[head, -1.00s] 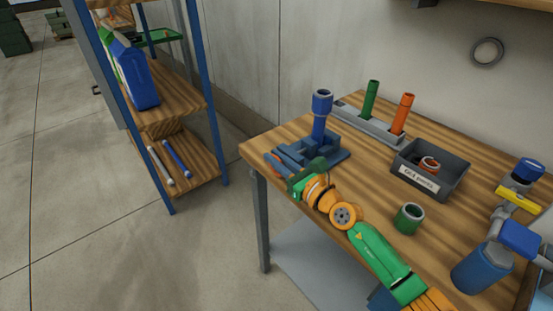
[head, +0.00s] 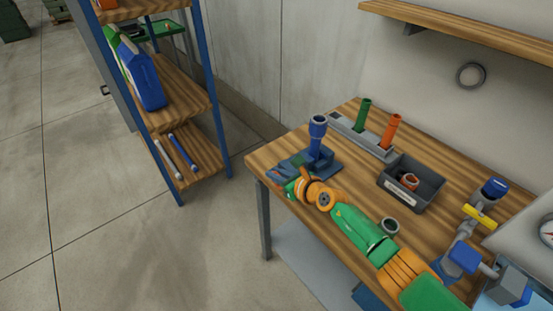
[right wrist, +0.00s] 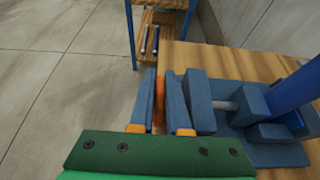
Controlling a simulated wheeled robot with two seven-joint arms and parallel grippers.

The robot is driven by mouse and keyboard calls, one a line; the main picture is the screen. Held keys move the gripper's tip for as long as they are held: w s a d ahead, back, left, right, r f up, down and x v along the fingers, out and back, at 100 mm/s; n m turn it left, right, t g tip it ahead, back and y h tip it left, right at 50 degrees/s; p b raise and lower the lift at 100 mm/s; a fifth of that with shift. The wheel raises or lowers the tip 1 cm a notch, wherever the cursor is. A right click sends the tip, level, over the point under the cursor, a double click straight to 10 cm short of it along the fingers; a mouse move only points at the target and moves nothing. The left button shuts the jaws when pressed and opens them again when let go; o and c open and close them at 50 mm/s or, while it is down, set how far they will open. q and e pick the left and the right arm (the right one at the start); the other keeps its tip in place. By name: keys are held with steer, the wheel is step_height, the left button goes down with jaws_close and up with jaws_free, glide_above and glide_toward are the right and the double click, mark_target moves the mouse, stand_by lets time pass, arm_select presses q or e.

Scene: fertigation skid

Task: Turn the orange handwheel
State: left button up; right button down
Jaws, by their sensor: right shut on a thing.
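The orange handwheel (right wrist: 160,103) shows edge-on in the right wrist view, as a thin orange strip between the two blue-grey fingers of my right gripper (right wrist: 161,76). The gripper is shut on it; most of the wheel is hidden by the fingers. Just right of the fingers are a blue-grey block and a grey rod, part of the blue vise (right wrist: 262,130). In the head view the vise (head: 322,163) stands at the table's left corner, with an upright blue pipe (head: 317,135) at it. My left gripper is not in view.
The wooden table (head: 340,210) also bears a grey rack (head: 345,133) with green and orange tubes, a dark bin (head: 425,190), a grey-rimmed fitting (head: 390,227) beside my arm, and a yellow-handled valve (head: 481,216). A shelf (head: 190,100) stands at left, with open floor between.

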mark_target(279, 174)
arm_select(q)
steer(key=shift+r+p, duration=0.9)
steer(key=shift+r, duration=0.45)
arm_select(e)
steer(key=shift+w+a+g+h, duration=0.15)
steer(key=shift+g+h, duration=0.35)
steer(key=shift+g, duration=0.3)
steer(key=shift+f, duration=0.1)
steer(key=c, duration=1.2)
jaws_free()
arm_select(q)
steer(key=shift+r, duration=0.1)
arm_select(e)
steer(key=shift+o, duration=0.2)
